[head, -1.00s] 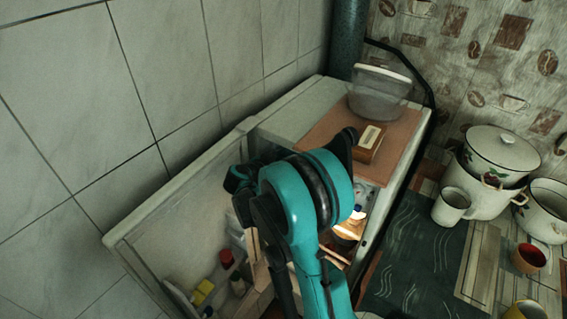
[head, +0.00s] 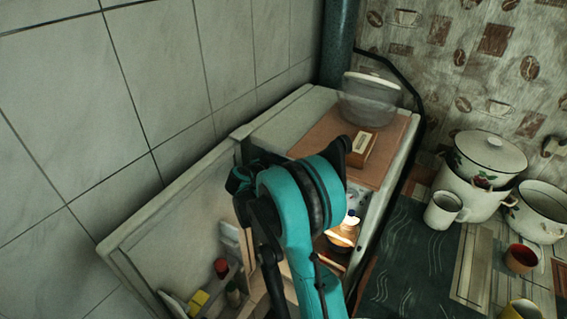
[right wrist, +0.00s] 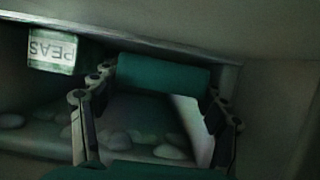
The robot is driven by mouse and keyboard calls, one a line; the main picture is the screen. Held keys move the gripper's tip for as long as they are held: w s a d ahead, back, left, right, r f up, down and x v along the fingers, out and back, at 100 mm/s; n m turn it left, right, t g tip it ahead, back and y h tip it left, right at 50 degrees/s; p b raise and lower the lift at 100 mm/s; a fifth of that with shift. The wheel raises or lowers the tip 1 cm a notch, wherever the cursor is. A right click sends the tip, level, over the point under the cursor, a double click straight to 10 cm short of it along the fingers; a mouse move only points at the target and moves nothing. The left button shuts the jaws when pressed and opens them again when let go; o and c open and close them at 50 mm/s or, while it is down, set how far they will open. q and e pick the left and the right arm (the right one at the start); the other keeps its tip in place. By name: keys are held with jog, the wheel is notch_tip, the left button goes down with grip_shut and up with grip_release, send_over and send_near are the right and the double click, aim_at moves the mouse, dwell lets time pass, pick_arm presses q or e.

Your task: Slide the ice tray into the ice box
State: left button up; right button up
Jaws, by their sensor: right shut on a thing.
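My right gripper (right wrist: 160,92) shows in the right wrist view, inside a dim, pale-walled compartment, the ice box (right wrist: 275,100). Its two dark fingers stand wide apart, on either side of a dark teal piece, which I take for the ice tray (right wrist: 163,74). The tray spans between the fingertips and lies near the compartment's back; its full shape is hidden. A packet marked PEAS (right wrist: 52,50) appears upside down at the left, apart from the fingers. In the head view my teal right arm hides the gripper, the tray and the compartment opening. My left gripper is not in view.
The fridge door (head: 165,220) stands open at the left, with small items on its shelf. A glass bowl (head: 370,98) and a small wooden box (head: 358,148) sit on the fridge top. Enamel pots (head: 490,165) and mugs crowd the right. Pale rounded lumps (right wrist: 170,152) lie in the compartment.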

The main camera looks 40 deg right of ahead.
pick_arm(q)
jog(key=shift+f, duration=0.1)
pick_arm(e)
jog(key=o, duration=1.4)
jog(key=shift+s+d+f, duration=0.15)
jog(key=shift+d+f, duration=0.05)
jog(key=shift+d, duration=0.15)
jog(key=shift+a, duration=0.1)
